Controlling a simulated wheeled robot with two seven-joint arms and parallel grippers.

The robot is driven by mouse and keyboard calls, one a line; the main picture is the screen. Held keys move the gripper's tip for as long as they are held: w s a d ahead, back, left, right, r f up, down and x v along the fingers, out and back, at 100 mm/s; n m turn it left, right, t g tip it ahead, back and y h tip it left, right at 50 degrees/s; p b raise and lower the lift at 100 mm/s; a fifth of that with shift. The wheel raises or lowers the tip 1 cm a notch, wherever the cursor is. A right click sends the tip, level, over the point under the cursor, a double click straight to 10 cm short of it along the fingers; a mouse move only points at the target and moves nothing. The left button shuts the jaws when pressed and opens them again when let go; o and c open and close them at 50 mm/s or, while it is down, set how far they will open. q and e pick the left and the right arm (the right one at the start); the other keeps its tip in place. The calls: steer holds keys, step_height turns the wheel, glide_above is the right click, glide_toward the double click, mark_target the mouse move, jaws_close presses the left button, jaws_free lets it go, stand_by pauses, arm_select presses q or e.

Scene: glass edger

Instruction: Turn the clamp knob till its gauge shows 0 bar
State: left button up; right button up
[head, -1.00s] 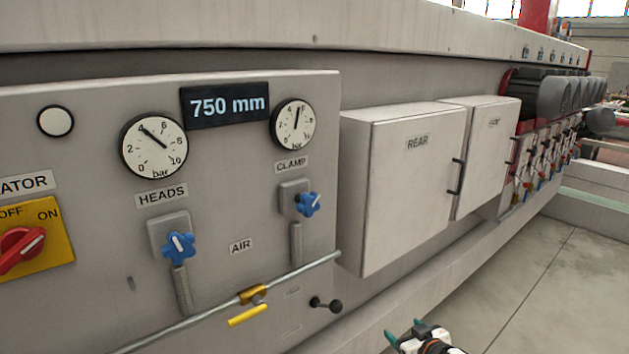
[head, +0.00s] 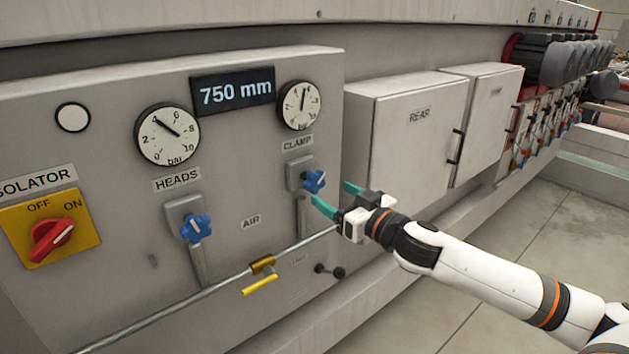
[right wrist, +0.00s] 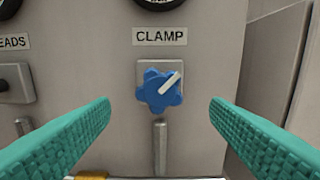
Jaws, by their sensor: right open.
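The blue clamp knob (head: 314,181) sits under the CLAMP label (head: 297,142) on the grey panel. In the right wrist view the knob (right wrist: 160,89) is centred, its white pointer line slanting up to the right. The clamp gauge (head: 300,105) above it has its needle near upright, a little right of the top, well away from 0. My right gripper (head: 337,197) is open, its teal fingers just in front of the knob. In the right wrist view the fingers stand to either side, apart from the knob. My left gripper is not in view.
The blue heads knob (head: 195,228) and heads gauge (head: 167,134) are to the left, with the red isolator switch (head: 51,239) beyond. A metal rail (head: 200,292) with a yellow-handled valve (head: 260,284) runs below. The REAR cabinet (head: 410,140) juts out at the right.

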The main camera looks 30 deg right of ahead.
mark_target(318, 183)
steer(key=w+p, duration=0.1)
steer(key=w, duration=0.2)
steer(key=w+p, duration=0.1)
steer(key=w, duration=0.2)
steer(key=shift+a+r, duration=0.15)
steer(key=shift+w+a+p, duration=0.15)
steer(key=shift+w+p, duration=0.3)
steer(key=shift+w, duration=0.25)
steer(key=c, duration=1)
